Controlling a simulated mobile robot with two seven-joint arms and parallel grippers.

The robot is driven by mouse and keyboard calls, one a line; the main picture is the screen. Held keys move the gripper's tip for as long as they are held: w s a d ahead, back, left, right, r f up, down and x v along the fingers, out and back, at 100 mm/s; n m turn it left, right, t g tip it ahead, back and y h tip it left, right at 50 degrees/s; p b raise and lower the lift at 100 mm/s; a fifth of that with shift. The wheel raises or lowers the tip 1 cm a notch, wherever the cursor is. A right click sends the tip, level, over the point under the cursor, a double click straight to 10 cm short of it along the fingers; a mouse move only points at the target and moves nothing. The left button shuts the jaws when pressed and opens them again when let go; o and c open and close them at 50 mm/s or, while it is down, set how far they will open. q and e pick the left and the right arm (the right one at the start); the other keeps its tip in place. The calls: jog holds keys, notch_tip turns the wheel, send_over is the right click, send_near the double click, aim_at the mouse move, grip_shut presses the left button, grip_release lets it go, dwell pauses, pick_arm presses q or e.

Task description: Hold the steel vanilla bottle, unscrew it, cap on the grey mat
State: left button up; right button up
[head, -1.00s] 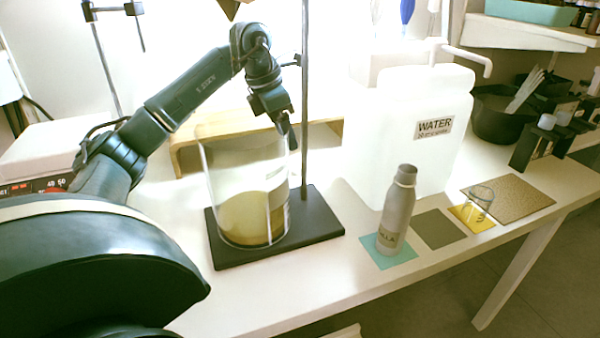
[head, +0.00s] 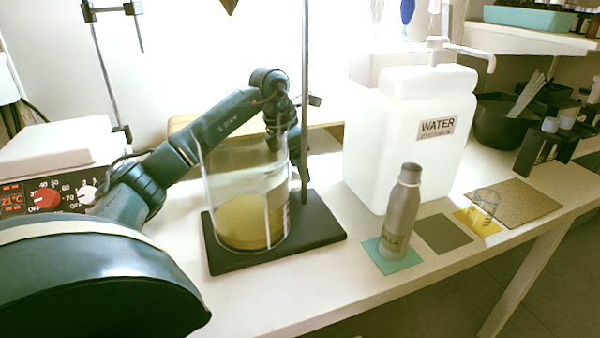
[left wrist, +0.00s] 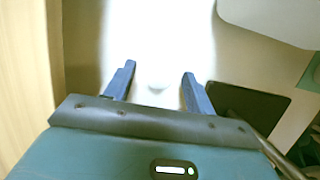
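The steel vanilla bottle (head: 402,215) stands upright on a teal mat (head: 391,262), its steel cap (head: 410,174) on top. Its label is partly readable. The grey mat (head: 444,234) lies bare just to its right. My left gripper (head: 300,172) is behind the tall glass vessel and the stand's rod, left of the water container and well apart from the bottle. In the left wrist view its two fingers (left wrist: 158,75) are spread with nothing held between them. The bottle is not clear in that view. My right gripper is not in view.
A glass vessel (head: 243,185) with yellowish liquid stands on a black stand base (head: 320,232) with a rod (head: 305,90). A white water container (head: 400,140) stands behind the bottle. A small beaker (head: 484,207) is on a yellow mat. The table's front edge is clear.

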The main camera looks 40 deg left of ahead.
pick_arm(q)
jog(key=c, duration=1)
jog(key=shift+c, duration=0.2)
jog(key=shift+r, duration=0.15)
